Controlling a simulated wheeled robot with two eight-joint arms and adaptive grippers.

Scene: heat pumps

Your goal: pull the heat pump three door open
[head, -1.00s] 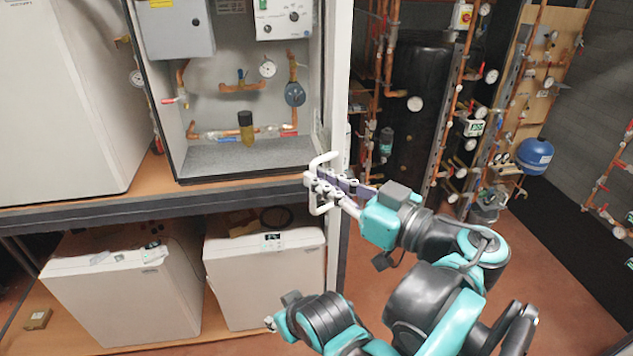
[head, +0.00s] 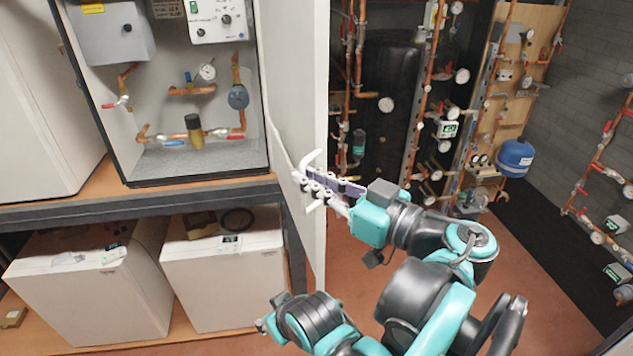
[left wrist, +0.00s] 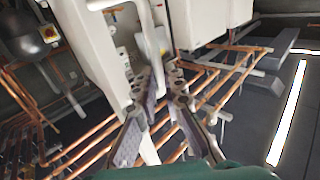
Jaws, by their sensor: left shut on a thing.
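The heat pump door (head: 298,70) is a white panel at the right side of an upright cabinet (head: 195,160). It stands open, and the cabinet's pipes and gauges show. A white bar handle (head: 311,157) sticks out from the door. My left gripper (head: 312,186) is shut on this handle. In the left wrist view, its two purple-grey fingers (left wrist: 157,98) reach toward the white handle (left wrist: 147,38), which is partly hidden. My other arm (head: 310,320) shows low in the head view; its fingers cannot be made out.
Two white units (head: 225,275) (head: 95,295) stand on a low shelf under the cabinet's bench (head: 150,212). Copper pipes, gauges and a blue tank (head: 515,157) line the right. Reddish floor (head: 540,300) is clear at the lower right.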

